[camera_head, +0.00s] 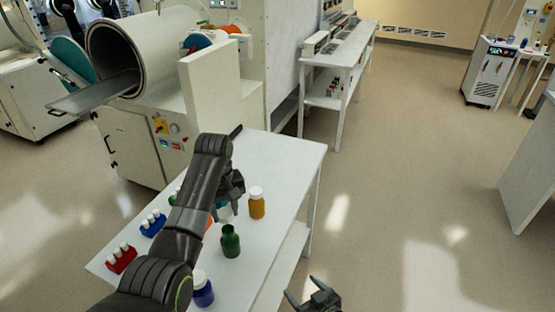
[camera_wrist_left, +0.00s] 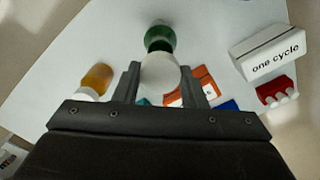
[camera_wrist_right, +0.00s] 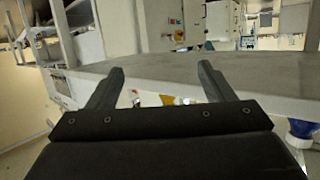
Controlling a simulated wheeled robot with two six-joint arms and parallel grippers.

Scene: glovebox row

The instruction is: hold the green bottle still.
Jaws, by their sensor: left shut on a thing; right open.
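The green bottle (camera_head: 231,243) stands upright on the white table, with no cap on its neck. It also shows in the left wrist view (camera_wrist_left: 160,38), just beyond the fingers. My left gripper (camera_head: 228,200) is above and behind the bottle in the head view. It is shut on a white cap (camera_wrist_left: 160,75), which looks apart from the bottle. My right gripper (camera_head: 314,296) is open and empty, off the table's right side and low in the head view. In the right wrist view, the table edge (camera_wrist_right: 190,75) lies beyond its fingers.
An amber bottle (camera_head: 257,204) and a blue bottle (camera_head: 202,290), both white-capped, stand near the green one. A red rack (camera_head: 121,260) and a blue rack (camera_head: 152,226) hold white-topped items at left. A white "one cycle" block (camera_wrist_left: 272,52) is on the table. My left arm hides part of it.

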